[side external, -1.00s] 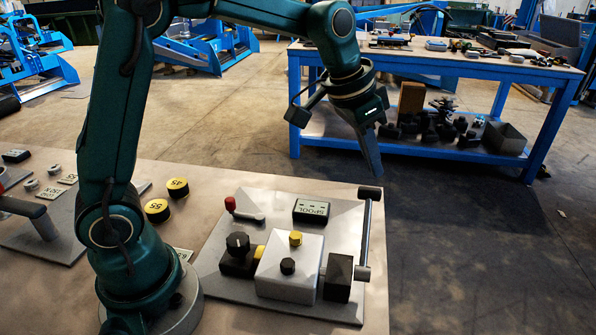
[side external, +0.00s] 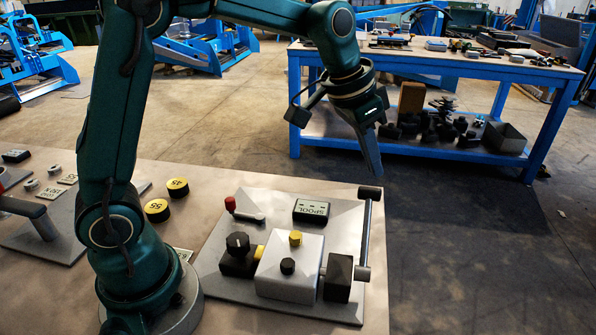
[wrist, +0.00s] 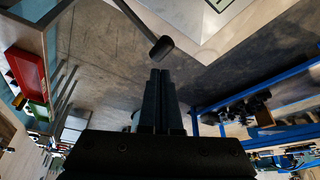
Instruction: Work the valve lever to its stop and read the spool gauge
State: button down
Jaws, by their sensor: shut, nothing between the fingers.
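The lever's knob also shows in the wrist view (wrist: 161,48). The spool gauge (side external: 311,211) is a small dark-framed box behind the valve, its label upside down; I cannot make out a reading. My gripper (side external: 375,178) is shut and empty, just above the lever's knob; I cannot tell whether they touch. Its fingers show in the wrist view (wrist: 158,75).
A red-tipped handle (side external: 232,205) and a black dial (side external: 238,243) are on the plate left of the valve. Yellow discs marked 45 and 55 (side external: 157,211) lie farther left. A blue workbench (side external: 440,70) stands behind.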

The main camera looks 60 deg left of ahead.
dwell(0.5)
jog(key=shift+f, duration=1.3)
jog(key=shift+a+f, duration=0.1)
jog(key=shift+f, duration=0.05)
jog(key=shift+w+a+f, duration=0.2)
jog(key=shift+w+f, duration=0.1)
jog(key=shift+f, duration=0.15)
